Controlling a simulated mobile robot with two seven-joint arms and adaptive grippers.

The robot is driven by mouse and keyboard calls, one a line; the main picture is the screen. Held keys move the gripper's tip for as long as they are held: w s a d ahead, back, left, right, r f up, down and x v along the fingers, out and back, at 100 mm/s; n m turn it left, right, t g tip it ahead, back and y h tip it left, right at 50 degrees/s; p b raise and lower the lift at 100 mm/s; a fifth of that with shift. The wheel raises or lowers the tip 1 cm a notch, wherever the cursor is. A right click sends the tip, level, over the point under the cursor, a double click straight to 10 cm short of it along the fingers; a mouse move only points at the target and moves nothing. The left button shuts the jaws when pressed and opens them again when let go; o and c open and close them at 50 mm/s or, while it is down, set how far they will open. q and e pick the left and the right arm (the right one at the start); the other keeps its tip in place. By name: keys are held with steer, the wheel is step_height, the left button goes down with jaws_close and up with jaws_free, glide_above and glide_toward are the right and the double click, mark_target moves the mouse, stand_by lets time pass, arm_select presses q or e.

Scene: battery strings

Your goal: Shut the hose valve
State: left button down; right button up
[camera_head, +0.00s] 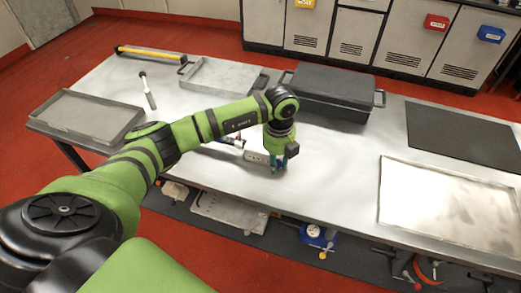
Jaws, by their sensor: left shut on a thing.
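My left arm reaches in from the left across the metal table, and its gripper (278,166) points down close to the tabletop near the front edge. The gripper is shut on a small part of what looks like the hose valve (256,157). This is a pale grey metal piece lying on the table just left of the fingers, with a thin dark and blue piece beside it. The fingers and wrist hide part of it, so I cannot tell the lever's position. My right gripper is not in view.
A dark case (330,88) stands behind the gripper. A grey tray (88,117) lies at left, another tray (222,75) at the back. A black mat (462,135) and pale sheet (450,207) cover the right.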

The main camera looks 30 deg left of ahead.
arm_select(q)
steer(key=shift+d, duration=0.15)
steer(key=w+d+n, duration=0.1)
steer(key=n, duration=0.1)
steer(key=shift+w+d+n, duration=0.1)
steer(key=shift+d+n, duration=0.05)
steer(key=shift+n, duration=0.15)
stand_by(0.4)
steer(key=shift+w, duration=0.1)
steer(key=n, duration=0.1)
steer(key=w+d+n, duration=0.1)
steer(key=shift+w+n, duration=0.15)
steer(key=shift+n, duration=0.15)
stand_by(0.4)
